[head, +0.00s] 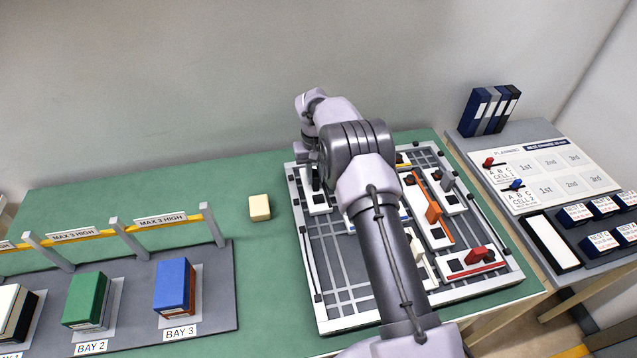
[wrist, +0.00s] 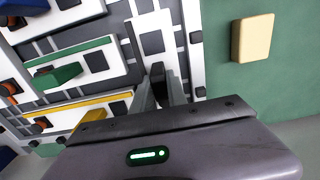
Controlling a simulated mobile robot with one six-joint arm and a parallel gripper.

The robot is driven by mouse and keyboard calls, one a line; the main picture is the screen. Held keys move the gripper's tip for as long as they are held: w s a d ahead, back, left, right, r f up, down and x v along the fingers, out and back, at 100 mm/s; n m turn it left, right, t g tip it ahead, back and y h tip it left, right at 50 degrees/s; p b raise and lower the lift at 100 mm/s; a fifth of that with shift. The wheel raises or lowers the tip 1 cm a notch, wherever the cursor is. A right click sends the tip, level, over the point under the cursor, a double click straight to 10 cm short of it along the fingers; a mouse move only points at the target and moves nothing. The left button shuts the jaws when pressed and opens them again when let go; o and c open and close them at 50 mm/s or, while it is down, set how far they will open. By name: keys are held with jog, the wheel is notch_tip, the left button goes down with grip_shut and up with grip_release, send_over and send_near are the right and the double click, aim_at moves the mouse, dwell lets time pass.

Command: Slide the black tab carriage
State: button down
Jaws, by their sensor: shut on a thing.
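The black tab carriage is a white plate (wrist: 153,24) with a dark window and an upright black tab (wrist: 158,70). It lies at the edge of the slide board, towards the top right in the wrist view. In the head view its plate (head: 319,206) shows at the board's upper left, partly covered by my arm. My gripper (wrist: 161,90) is shut on the black tab, with one finger on each side of it. My fingertips are mostly hidden behind my wrist in the head view.
Other carriages share the board (head: 345,320): orange (head: 433,213), red (head: 475,256), grey (head: 447,181), and green (wrist: 55,76) and yellow (wrist: 95,114) in the wrist view. A cream block (head: 259,207) lies on the green table, left of the board. Bays with coloured blocks stand further left.

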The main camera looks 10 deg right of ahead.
jog(key=shift+w+r, duration=0.1)
jog(key=shift+w, duration=0.35)
jog(key=c, duration=1.7)
grip_release()
jog(key=o, duration=0.4)
jog(key=shift+w, duration=0.2)
jog(key=shift+s, duration=0.1)
notch_tip(320, 180, up, 17)
jog(key=p, duration=0.5)
jog(key=shift+r, duration=0.2)
